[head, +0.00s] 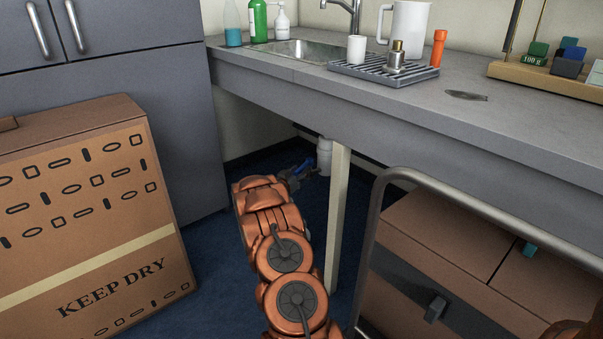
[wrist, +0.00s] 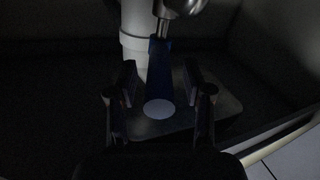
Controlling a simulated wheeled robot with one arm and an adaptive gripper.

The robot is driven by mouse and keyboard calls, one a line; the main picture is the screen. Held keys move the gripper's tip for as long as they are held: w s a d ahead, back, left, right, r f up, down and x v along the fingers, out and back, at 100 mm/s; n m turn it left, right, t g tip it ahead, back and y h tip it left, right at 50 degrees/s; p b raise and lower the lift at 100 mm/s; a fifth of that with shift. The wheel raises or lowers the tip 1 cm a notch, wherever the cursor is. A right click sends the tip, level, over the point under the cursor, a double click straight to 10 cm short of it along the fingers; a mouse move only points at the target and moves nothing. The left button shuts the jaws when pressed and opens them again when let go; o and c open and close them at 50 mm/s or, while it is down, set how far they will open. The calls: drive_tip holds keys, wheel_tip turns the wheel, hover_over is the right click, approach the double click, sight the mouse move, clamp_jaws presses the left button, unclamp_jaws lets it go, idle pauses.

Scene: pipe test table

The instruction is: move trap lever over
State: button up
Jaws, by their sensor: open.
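The trap lever (wrist: 160,72) is a dark blue handle in the wrist view. It hangs from a metal fitting (wrist: 180,6) beside a white trap pipe (wrist: 133,45) and carries a pale round disc near its lower end. My gripper (wrist: 160,88) is open, with one dark finger on each side of the lever in this view; whether either finger touches it I cannot tell. In the head view the lever (head: 304,166) is a small blue shape by the white pipe (head: 324,156) under the counter, and my gripper (head: 291,179) is beside it, partly hidden by my arm.
The counter (head: 400,98) overhangs my arm. A pale table leg (head: 338,215) stands close on the arm's right, with a metal rail (head: 372,235) beyond. A large carton (head: 85,215) stands at left. Some blue floor (head: 222,275) is clear between carton and arm.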

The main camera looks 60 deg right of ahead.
drive_tip(key=shift+d, duration=0.7)
clamp_jaws()
idle(0.3)
